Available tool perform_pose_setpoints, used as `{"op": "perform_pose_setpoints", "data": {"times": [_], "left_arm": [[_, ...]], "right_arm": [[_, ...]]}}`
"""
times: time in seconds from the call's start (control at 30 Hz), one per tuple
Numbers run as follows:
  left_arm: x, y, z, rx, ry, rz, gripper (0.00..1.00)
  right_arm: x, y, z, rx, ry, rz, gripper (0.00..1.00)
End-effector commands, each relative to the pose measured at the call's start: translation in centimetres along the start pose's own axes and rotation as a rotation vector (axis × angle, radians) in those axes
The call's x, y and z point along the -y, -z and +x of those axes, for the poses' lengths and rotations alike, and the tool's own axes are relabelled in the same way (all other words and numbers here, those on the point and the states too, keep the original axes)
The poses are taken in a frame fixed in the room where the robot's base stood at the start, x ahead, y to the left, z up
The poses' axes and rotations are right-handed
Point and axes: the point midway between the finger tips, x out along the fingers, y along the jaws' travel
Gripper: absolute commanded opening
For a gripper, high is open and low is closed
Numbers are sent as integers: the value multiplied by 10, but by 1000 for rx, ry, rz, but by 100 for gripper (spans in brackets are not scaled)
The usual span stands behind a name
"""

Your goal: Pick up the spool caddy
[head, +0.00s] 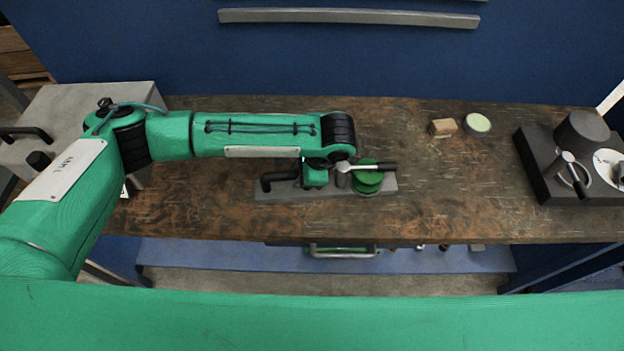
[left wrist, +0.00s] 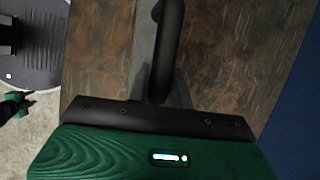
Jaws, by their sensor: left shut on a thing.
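The spool caddy is a flat grey plate (head: 275,194) near the front of the workbench, with a green spool (head: 368,184) at its right end and a black bar handle (head: 274,179) at its left. My left gripper (head: 314,181) reaches down over the middle of the plate and is shut on the handle. A silver lever with a black grip (head: 375,166) shows beside the spool. My right gripper is not in view.
The brown workbench (head: 440,205) is bare between the caddy and the right side. A small wooden block (head: 443,127) and a round pale-topped tin (head: 477,124) lie at the back right. A dark machine (head: 550,165) stands far right, a grey one (head: 90,105) left.

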Motion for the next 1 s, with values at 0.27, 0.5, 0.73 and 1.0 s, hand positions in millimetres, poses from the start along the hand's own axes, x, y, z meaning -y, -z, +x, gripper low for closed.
{"op": "perform_pose_setpoints", "data": {"times": [0.27, 0.5, 0.73, 1.0], "left_arm": [[4, -4, -13, -2, 2, -2, 0], [12, -20, -52, -5, 4, -2, 0], [25, -44, -108, -2, 8, -2, 0], [34, -63, -153, -1, 4, -2, 0]], "right_arm": [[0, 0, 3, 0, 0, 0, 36], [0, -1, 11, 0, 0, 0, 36], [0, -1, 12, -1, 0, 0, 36], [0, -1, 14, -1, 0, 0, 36]]}}
